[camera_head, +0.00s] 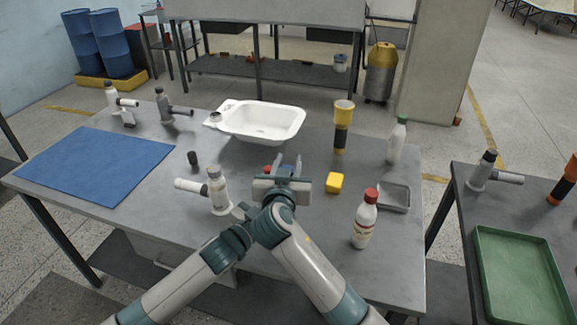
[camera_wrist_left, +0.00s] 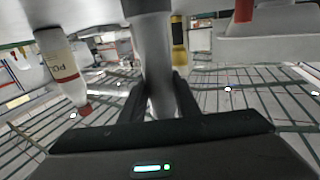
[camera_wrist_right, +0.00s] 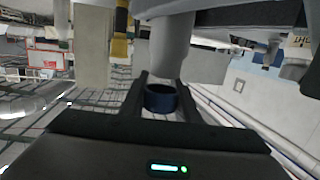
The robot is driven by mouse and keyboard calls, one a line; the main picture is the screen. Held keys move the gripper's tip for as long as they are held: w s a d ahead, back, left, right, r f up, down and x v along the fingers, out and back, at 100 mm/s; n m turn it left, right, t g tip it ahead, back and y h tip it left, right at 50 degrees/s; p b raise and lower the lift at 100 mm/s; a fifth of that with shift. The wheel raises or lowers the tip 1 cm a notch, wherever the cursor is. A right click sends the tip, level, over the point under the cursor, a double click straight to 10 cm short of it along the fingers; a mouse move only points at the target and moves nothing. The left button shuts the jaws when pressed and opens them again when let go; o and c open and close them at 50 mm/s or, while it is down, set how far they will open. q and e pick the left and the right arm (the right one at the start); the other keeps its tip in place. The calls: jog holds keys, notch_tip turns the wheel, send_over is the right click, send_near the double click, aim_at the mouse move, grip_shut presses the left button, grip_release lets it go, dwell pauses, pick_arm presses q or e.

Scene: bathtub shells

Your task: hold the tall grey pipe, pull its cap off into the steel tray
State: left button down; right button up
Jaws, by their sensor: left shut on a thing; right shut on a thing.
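The tall grey pipe (camera_wrist_left: 155,65) stands between the fingers of my left gripper (camera_wrist_left: 158,92), which is shut on it. My right gripper (camera_wrist_right: 160,100) is shut on a dark blue cap (camera_wrist_right: 160,97). In the right wrist view the cap sits close to the end of a grey tubular part (camera_wrist_right: 171,48); a narrow gap seems to show, but I cannot tell for sure. In the head view my right gripper (camera_head: 287,166) is over the table's middle. There the pipe, the cap and my left gripper are mostly hidden. The steel tray (camera_head: 407,198) lies at the right, seemingly empty.
A yellow block (camera_head: 335,182) and a red-capped bottle (camera_head: 364,220) stand between my grippers and the tray. A white fitting (camera_head: 217,188) is close left. A white basin (camera_head: 262,122), a yellow-black torch (camera_head: 342,127) and a white bottle (camera_head: 396,142) stand behind. The blue mat (camera_head: 95,167) is clear.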

pick_arm(q)
jog(key=c, duration=1.3)
grip_release()
pick_arm(e)
notch_tip(320, 180, up, 3)
jog(key=shift+f, duration=0.1)
pick_arm(q)
jog(key=shift+b+v, duration=1)
jog(key=shift+v, duration=5)
pick_arm(e)
jog(key=shift+f, duration=1)
